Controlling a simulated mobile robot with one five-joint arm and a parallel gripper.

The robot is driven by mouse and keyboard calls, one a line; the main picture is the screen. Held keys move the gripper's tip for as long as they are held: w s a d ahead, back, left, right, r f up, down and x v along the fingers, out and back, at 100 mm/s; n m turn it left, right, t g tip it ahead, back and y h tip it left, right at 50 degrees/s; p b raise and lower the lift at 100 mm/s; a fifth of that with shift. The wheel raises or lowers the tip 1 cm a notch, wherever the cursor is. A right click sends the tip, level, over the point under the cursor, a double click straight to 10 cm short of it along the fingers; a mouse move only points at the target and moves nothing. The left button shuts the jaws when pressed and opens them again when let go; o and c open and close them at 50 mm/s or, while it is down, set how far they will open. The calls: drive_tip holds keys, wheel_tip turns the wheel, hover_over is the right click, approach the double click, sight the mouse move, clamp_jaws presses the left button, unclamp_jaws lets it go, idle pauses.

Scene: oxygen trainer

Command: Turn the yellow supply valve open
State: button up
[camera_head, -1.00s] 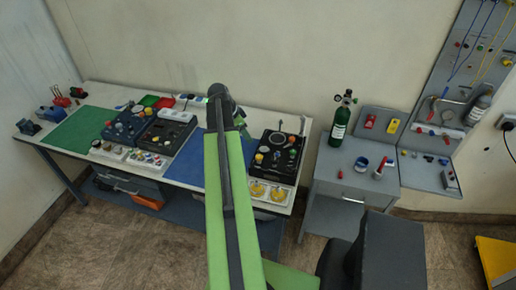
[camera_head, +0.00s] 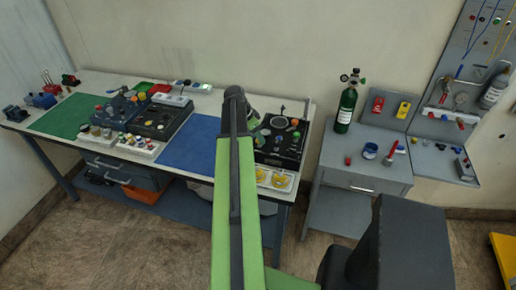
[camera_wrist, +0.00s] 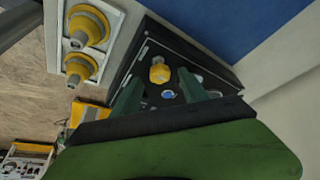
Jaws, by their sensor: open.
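A black trainer box (camera_head: 286,158) with several knobs stands at the right end of the long table. In the wrist view, a yellow knob (camera_wrist: 159,72) sticks up from this box; it looks like the yellow supply valve. My gripper (camera_wrist: 158,90) has its two green fingers apart with nothing between them. The knob shows in the gap just beyond the fingertips, and I see no contact. In the head view my green arm reaches over to the box, and the arm hides my gripper's fingers.
Two yellow round fittings (camera_wrist: 88,28) sit in a white tray beside the box. A blue mat (camera_head: 192,146) lies left of it. A green cylinder (camera_head: 345,106) stands on the grey cabinet (camera_head: 360,181) to the right, past a gap.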

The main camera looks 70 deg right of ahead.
drive_tip(key=shift+x, duration=0.85)
drive_tip(key=shift+r, duration=0.1)
